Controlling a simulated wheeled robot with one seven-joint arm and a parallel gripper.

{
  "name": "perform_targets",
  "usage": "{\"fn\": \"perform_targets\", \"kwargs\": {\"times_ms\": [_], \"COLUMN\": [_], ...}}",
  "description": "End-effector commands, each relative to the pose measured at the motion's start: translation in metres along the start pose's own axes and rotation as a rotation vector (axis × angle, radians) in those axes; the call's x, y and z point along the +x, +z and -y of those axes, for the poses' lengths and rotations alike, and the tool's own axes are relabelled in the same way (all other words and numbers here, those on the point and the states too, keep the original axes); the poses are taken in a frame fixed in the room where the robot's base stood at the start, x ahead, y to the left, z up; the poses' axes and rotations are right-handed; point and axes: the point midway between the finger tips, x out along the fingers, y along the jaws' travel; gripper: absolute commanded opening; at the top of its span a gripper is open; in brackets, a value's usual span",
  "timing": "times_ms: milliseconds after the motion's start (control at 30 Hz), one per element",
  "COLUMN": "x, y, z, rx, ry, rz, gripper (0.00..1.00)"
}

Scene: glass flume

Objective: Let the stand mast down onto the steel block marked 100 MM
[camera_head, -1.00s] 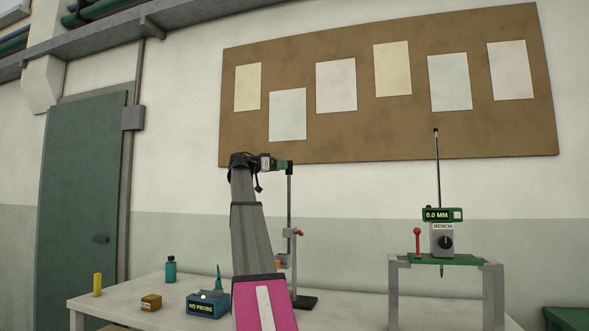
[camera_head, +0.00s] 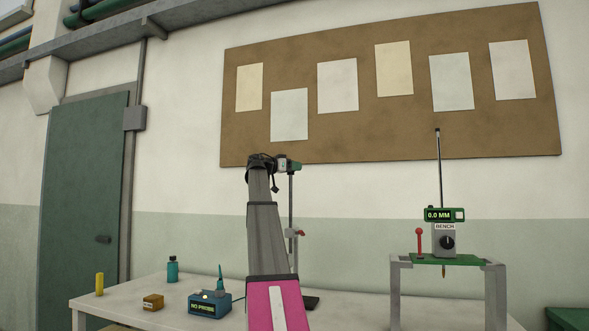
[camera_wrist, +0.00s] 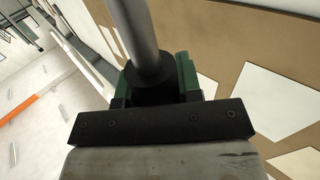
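The stand mast (camera_head: 291,205) is a thin grey upright rod with a red knob (camera_head: 300,233) part-way up. It stands behind my arm in the head view. My gripper (camera_head: 293,165) is at the top of the mast. In the wrist view the grey mast (camera_wrist: 137,35) passes between the green finger pads of my gripper (camera_wrist: 155,85), with a dark area at its lower end. The pads lie close on both sides, but I cannot tell whether they grip it. The stand's lower part is mostly hidden by my arm. No block marked 100 MM can be made out.
A pale table (camera_head: 130,303) holds a blue box reading NO PROBE (camera_head: 203,306), a brown block (camera_head: 153,301), a yellow cylinder (camera_head: 99,284) and a teal bottle (camera_head: 172,271). At right, a grey frame (camera_head: 396,285) carries a BENCH gauge (camera_head: 444,238) reading 0.0 MM.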

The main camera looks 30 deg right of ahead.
Motion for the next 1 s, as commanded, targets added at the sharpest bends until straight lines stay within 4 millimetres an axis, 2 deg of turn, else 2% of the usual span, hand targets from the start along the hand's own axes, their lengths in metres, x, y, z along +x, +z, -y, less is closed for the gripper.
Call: {"fn": "perform_targets", "kwargs": {"times_ms": [167, 267, 500, 633, 733, 967, 1000], "x": [0.000, 0.000, -0.001, -0.001, -0.001, -0.001, -0.001], "y": [0.003, 0.014, 0.067, 0.090, 0.096, 0.096, 0.096], "z": [-0.001, -0.001, -0.002, -0.002, -0.001, 0.000, 0.000], "rx": [-0.001, -0.002, -0.003, -0.003, -0.001, 0.000, 0.000], "ry": [0.001, 0.001, 0.000, 0.001, 0.001, 0.001, 0.001], "rz": [0.000, 0.001, 0.001, 0.000, 0.000, 0.001, 0.001], "gripper": [0.00, 0.00, 0.00, 0.00, 0.00, 0.00, 0.39]}}
